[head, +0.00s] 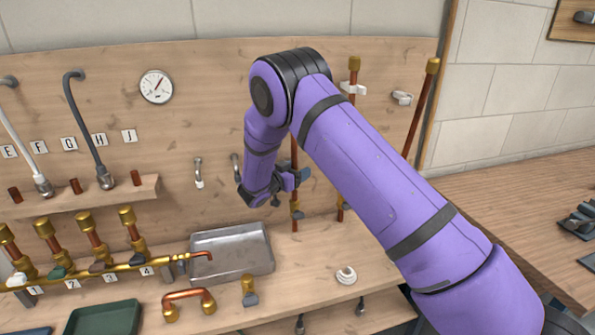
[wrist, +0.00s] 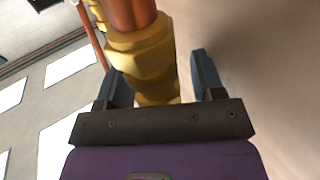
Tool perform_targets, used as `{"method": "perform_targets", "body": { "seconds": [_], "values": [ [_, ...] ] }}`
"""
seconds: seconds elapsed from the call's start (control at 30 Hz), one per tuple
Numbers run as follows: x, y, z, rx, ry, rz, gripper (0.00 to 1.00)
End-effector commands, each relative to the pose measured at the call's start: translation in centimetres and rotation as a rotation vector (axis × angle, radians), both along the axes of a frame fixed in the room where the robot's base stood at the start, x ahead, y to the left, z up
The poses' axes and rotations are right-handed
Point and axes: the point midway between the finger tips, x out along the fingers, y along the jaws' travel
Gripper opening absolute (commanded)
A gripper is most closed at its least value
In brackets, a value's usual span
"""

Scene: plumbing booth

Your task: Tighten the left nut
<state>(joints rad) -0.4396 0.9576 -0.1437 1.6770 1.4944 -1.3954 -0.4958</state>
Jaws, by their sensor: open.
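A brass hex nut (wrist: 142,55) on a copper pipe (wrist: 130,14) shows large in the wrist view. My gripper (wrist: 157,68) is open, with one dark finger on each side of the brass fitting. The left finger is close to the brass; a gap shows before the right finger. I cannot tell whether the left one touches. In the head view my gripper (head: 297,178) is at the left upright copper pipe (head: 295,153), in front of the board. My arm hides the pipe's top, and the nut at the jaws is not clear there.
A second upright pipe with a brass cap (head: 355,63) stands right of the gripper, partly behind my arm. Below are a metal tray (head: 233,268), a loose brass fitting (head: 249,290) and a white ring (head: 346,275).

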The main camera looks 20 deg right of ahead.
Motion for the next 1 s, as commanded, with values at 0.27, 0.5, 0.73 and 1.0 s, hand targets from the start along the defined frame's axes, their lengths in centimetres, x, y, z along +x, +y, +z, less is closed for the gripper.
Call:
{"method": "perform_targets", "body": {
  "seconds": [0.27,0.5,0.73,1.0],
  "values": [
    [-1.5,2.9,0.0,0.001,0.000,0.003,0.62],
    [-3.7,6.8,0.0,0.000,0.000,0.003,0.62],
    [-5.0,9.0,0.0,-0.001,0.000,0.001,0.62],
    [-5.2,9.4,0.0,0.000,0.000,0.000,0.62]
  ]
}}
